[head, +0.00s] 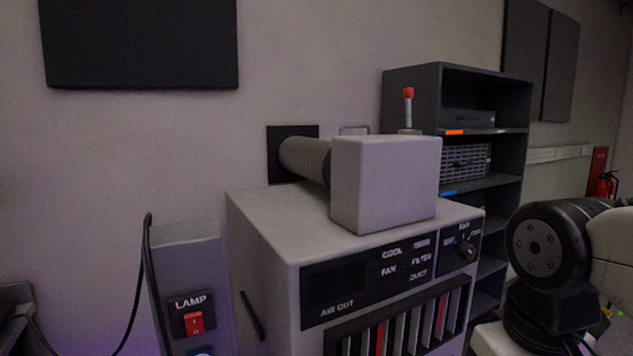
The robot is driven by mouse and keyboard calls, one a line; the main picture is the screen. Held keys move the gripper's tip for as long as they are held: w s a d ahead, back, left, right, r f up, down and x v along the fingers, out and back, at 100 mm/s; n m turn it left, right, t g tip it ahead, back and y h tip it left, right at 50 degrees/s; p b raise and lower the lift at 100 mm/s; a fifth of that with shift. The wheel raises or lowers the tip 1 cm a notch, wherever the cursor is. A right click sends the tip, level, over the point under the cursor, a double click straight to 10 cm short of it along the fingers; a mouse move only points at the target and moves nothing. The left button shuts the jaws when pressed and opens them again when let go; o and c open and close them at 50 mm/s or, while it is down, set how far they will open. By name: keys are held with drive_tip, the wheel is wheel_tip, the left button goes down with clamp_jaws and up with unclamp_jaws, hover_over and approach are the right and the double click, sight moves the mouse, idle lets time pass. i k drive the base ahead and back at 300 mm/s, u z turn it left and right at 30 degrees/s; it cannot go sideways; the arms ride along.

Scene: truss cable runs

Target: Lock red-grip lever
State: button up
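A small lever with a red grip (408,93) stands upright on a thin metal stem behind the pale grey box (385,185) on top of the air unit. The base of the lever is mostly hidden by that box, and I cannot tell its lock state. My arm's dark joint shows at the right edge. My gripper is not in view.
The grey air unit (265,225) has a knob (465,250) and vent slats. A ribbed duct (305,158) runs to the wall. A dark shelf (410,85) stands behind. A lamp box (185,245) with a red switch (194,323) and cable stands left.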

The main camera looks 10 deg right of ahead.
sight(407, 93)
drive_tip(key=z, duration=1.75)
drive_tip(key=k, duration=0.95)
drive_tip(key=u, duration=1.3)
drive_tip(key=i, duration=0.5)
drive_tip(key=u, duration=0.05)
